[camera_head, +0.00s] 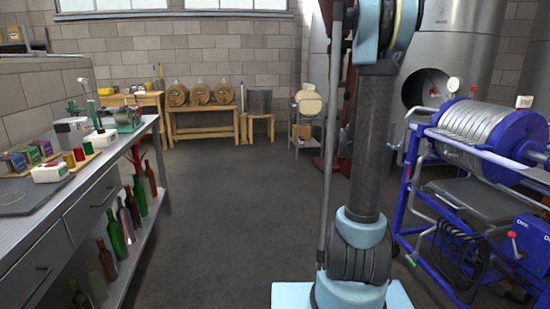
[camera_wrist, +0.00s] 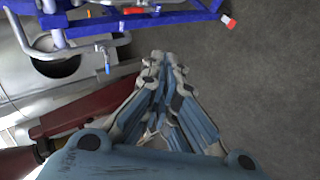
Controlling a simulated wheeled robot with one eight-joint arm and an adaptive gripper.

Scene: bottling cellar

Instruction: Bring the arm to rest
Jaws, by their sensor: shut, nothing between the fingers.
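My arm (camera_head: 368,150) rises from my light blue base at the right of the middle in the head view. Its upper part runs out of the top of the picture. My gripper (camera_wrist: 155,62) shows in the wrist view, its fingers shut together with nothing between them. It hangs over bare floor, and it touches nothing that I can see. The gripper is out of the head view.
A blue-framed filter cart (camera_head: 425,195) stands close to the right of my arm; its rails also show in the wrist view (camera_wrist: 150,20). A steel tank (camera_head: 455,60) stands behind. A workbench (camera_head: 88,185) with bottles below runs along the left. The floor (camera_head: 225,200) between is clear.

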